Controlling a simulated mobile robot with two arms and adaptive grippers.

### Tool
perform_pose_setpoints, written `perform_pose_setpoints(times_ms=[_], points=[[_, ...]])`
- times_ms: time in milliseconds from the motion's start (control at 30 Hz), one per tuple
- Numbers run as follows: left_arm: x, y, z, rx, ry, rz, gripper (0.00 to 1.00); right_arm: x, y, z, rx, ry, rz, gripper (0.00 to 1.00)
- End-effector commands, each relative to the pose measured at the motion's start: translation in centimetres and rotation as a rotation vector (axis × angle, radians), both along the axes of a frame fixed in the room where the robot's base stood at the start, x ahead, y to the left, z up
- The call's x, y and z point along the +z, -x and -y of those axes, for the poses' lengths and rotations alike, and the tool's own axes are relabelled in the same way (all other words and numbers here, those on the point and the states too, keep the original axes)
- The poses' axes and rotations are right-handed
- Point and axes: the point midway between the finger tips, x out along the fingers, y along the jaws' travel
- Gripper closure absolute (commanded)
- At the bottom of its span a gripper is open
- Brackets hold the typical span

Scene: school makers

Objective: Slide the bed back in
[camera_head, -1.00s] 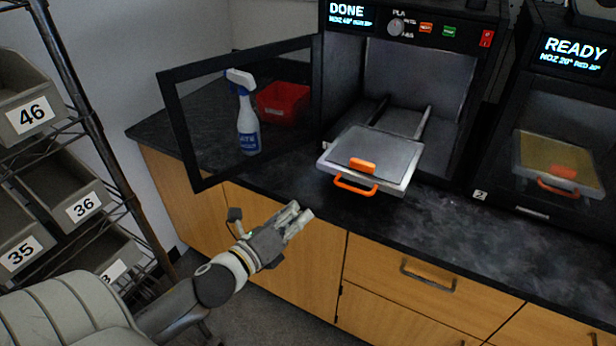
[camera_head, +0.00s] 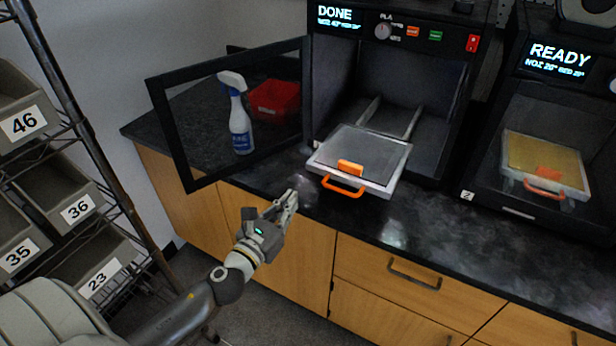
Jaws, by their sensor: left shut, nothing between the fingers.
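The bed (camera_head: 362,152) is a grey plate with an orange handle (camera_head: 343,187) at its front. It is pulled out on two rails from the left printer (camera_head: 339,77), whose screen reads DONE. A small orange part (camera_head: 350,167) sits on the bed near its front edge. The printer's framed door (camera_head: 176,133) stands swung open to the left. My left gripper (camera_head: 290,198) is shut and empty, in front of the counter edge, to the left of and a little below the orange handle, not touching it. My right gripper is not in view.
A second printer (camera_head: 558,60) reading READY stands at the right with its bed inside. A spray bottle (camera_head: 239,130) and a red bin (camera_head: 275,100) show behind the open door. A rack with grey numbered bins (camera_head: 75,195) is at the left. The counter (camera_head: 440,228) in front of the printers is clear.

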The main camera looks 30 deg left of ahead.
Motion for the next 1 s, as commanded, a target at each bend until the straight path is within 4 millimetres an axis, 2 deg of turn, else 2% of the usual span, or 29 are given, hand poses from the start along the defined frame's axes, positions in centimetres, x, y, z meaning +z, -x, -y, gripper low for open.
perform_pose_setpoints(times_ms=[300,533,733,1000], points=[[0.2,-5.0,0.1,0.002,0.001,0.002,1.0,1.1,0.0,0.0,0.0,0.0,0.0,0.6],[0.1,-7.9,0.3,0.001,0.003,0.001,1.0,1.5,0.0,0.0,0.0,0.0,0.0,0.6],[0.0,-9.2,0.3,0.001,0.001,0.0,1.0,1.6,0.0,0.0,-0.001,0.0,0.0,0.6],[0.0,-9.3,0.3,0.0,0.001,-0.001,1.0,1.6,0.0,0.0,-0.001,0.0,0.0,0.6]])
